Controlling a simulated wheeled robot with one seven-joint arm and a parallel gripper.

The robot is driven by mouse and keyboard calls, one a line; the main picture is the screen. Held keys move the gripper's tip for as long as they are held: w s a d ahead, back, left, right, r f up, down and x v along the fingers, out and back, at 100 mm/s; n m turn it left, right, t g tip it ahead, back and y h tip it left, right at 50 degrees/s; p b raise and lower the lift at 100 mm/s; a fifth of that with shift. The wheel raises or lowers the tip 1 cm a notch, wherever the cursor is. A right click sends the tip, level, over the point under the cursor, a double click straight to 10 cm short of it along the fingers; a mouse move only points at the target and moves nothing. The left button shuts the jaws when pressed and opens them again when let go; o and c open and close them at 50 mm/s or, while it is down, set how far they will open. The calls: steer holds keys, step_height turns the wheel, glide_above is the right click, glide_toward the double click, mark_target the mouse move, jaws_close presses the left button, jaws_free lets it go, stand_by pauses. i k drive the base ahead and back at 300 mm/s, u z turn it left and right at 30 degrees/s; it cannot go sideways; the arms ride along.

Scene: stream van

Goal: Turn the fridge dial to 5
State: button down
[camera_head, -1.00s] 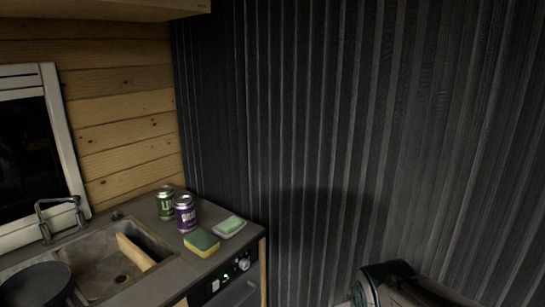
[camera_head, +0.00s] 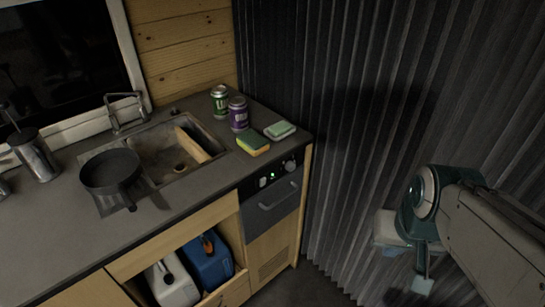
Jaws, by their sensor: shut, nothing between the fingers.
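The fridge front (camera_head: 273,208) is a dark drawer-like panel with a bar handle, set under the right end of the counter. On its control strip I see a round knob (camera_head: 290,164) at the right, a small green light in the middle and a pale round control (camera_head: 263,181) at the left. Any numbers on the dial are too small to read. My gripper (camera_head: 422,286) hangs at the lower right, in front of the corrugated wall, well to the right of the fridge and apart from it. It is shut and empty.
On the counter (camera_head: 190,218) stand a green can (camera_head: 220,101), a purple can (camera_head: 238,114), a yellow-green sponge (camera_head: 252,144), a soap dish (camera_head: 280,130), a sink and a black pan (camera_head: 111,170). Jugs sit in an open cupboard below. The corrugated wall (camera_head: 350,130) closes the right side.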

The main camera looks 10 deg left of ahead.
mark_target(291, 166)
steer(key=z, duration=0.15)
steer(key=k, duration=0.45)
steer(key=z, duration=0.55)
steer(key=k, duration=0.85)
steer(key=u, duration=0.55)
steer(key=i, duration=1.6)
steer(key=z, duration=0.35)
